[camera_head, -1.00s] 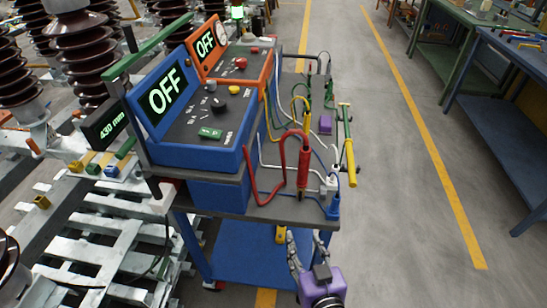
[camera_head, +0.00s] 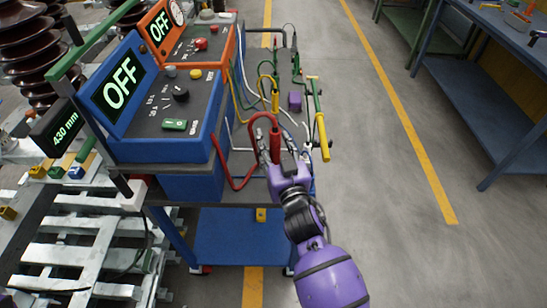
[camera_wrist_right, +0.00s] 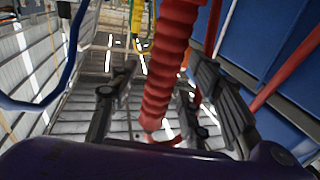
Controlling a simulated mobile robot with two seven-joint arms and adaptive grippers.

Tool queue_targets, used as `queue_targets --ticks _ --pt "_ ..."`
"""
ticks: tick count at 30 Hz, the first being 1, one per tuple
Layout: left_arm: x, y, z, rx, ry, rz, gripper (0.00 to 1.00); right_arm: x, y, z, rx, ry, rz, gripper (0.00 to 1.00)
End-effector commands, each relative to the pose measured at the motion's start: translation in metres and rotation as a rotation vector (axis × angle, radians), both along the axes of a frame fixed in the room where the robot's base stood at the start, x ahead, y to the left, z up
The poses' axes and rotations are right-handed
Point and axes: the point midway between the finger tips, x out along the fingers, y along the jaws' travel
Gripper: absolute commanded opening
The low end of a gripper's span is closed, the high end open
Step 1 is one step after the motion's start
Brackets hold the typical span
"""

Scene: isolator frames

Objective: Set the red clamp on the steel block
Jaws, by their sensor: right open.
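The red clamp (camera_head: 275,143), with its red cable looping to the left, stands on the cart's top at its near right side. My right gripper (camera_head: 281,164) reaches up from below and is at the clamp. In the right wrist view the ribbed red grip of the clamp (camera_wrist_right: 172,65) rises between the two spread fingers of my right gripper (camera_wrist_right: 165,95). The fingers are open, with gaps visible beside the grip. I cannot make out the steel block for certain. My left gripper is not in view.
The cart (camera_head: 238,243) carries a blue box (camera_head: 170,107) and an orange box (camera_head: 196,45), both showing OFF. Free floor lies to the right.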

Motion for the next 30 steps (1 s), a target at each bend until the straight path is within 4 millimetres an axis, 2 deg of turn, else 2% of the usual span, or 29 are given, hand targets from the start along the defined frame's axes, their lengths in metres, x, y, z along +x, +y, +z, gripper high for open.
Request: queue_targets --ticks 5,6,16,30 --pt "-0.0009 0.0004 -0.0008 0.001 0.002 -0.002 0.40 0.0002 -0.0001 -0.0008 0.001 0.001 0.000 0.44" --pt "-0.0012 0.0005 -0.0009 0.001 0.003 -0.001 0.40 0.0002 -0.0001 -0.0008 0.001 0.001 0.000 0.42" --pt "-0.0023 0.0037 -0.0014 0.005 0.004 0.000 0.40 0.0000 -0.0003 -0.0008 0.000 0.001 -0.001 0.00" --pt "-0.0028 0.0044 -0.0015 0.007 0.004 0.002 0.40 0.0002 0.0003 0.0020 0.002 -0.005 0.001 0.00"
